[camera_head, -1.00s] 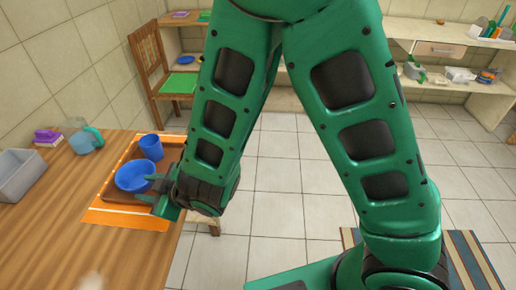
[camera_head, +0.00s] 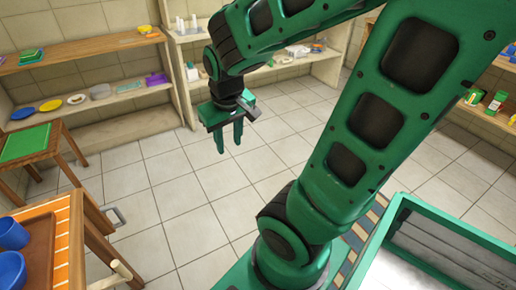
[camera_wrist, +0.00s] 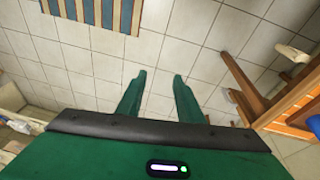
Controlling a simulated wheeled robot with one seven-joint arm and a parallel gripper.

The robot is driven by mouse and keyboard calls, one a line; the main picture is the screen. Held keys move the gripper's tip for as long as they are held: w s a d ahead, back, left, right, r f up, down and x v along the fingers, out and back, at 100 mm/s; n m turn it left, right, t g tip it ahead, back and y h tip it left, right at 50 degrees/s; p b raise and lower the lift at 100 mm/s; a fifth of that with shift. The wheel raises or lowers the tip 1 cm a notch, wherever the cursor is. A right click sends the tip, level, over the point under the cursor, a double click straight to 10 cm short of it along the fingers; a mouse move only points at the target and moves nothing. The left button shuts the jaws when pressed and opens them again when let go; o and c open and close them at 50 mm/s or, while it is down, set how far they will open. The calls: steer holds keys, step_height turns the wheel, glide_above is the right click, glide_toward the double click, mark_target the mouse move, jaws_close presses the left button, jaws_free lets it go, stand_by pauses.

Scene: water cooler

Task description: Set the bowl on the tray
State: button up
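A blue bowl (camera_head: 10,270) rests on the brown tray (camera_head: 41,240) at the left edge of the head view, partly cut off by the frame. A blue cup (camera_head: 12,233) stands on the tray just behind it. My gripper (camera_head: 231,142) hangs over the tiled floor, well to the right of the tray and apart from it. Its two green fingers are spread and nothing is between them. In the wrist view the fingers (camera_wrist: 160,95) also stand apart, with bare floor tiles beyond.
Shelves (camera_head: 110,100) with dishes line the walls. A green-rimmed bin (camera_head: 450,235) is at lower right. The middle floor is clear.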

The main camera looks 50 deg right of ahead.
steer(key=s+d+r+m+g+y, duration=0.1)
steer(key=s+m, duration=0.1)
steer(key=s, duration=0.4)
steer(key=s+d+r+m+g, duration=0.1)
steer(key=s, duration=0.5)
steer(key=shift+s+r+m+y, duration=0.15)
steer(key=shift+r+m+y, duration=0.15)
steer(key=shift+m+y, duration=0.1)
steer(key=shift+w+f+g, duration=0.25)
steer(key=shift+w+g, duration=0.05)
steer(key=shift+w, duration=0.35)
